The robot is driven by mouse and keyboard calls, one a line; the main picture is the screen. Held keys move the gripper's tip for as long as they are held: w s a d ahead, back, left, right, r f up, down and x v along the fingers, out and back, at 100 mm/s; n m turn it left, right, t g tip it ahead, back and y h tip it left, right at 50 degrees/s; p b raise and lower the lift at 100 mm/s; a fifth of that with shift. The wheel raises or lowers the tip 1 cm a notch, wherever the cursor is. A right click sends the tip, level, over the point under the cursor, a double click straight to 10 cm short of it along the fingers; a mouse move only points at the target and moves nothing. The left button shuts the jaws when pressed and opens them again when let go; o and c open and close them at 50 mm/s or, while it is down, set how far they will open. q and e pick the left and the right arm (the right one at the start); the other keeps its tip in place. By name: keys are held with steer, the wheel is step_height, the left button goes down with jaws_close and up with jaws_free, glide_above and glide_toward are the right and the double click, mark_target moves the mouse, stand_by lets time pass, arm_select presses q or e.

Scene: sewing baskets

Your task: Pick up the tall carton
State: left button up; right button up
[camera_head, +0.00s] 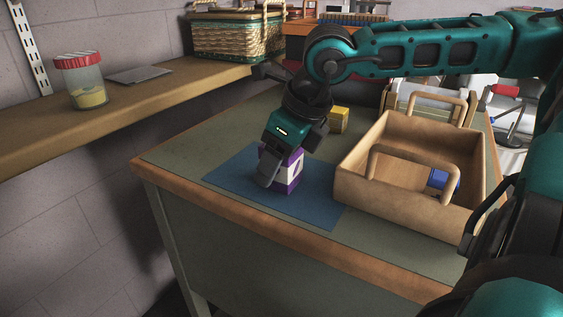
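The tall carton (293,172), purple with a white band, stands upright on a blue mat (237,177) on the table. My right gripper (277,176) reaches down over it from above, with one dark finger in front of its left side. This finger and the gripper body hide the carton's top and left part. The other finger is mostly hidden, so I cannot tell whether the fingers press on the carton. My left gripper is not in view.
A wooden crate (363,188) with handles stands right of the mat, with a blue item (437,179) inside. A yellow box (339,114) sits behind the carton. A red-lidded jar (82,82) and wicker basket (222,37) are on the left shelf. The table's front-left corner is clear.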

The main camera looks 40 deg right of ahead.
steer(key=c, duration=0.6)
steer(key=shift+r, duration=0.1)
